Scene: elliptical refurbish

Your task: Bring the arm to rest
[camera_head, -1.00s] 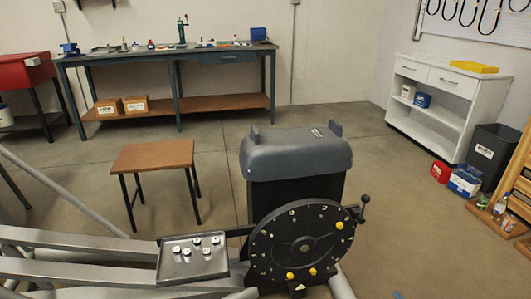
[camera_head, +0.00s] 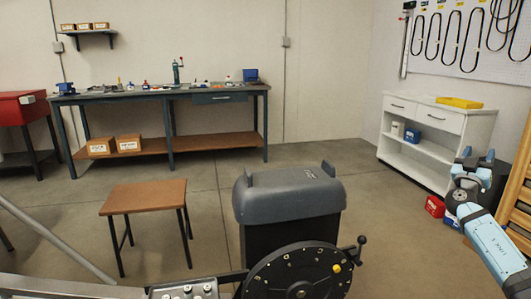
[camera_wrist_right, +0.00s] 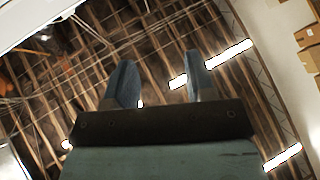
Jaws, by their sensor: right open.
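My right arm (camera_head: 490,235) comes in from the right edge of the head view and points up. My right gripper (camera_head: 476,158) is at its top, in front of the white cabinet and the wooden rack. In the right wrist view the gripper (camera_wrist_right: 162,82) has its two blue-grey fingers apart with nothing between them. It points up toward the wooden ceiling and its lights. My left gripper is in neither view.
A grey-topped machine (camera_head: 290,195) with a round black dial (camera_head: 290,275) stands in front. A small brown table (camera_head: 143,197) is to its left. A workbench (camera_head: 170,97) lines the back wall. A white cabinet (camera_head: 440,120) and a wooden rack (camera_head: 515,205) stand at right.

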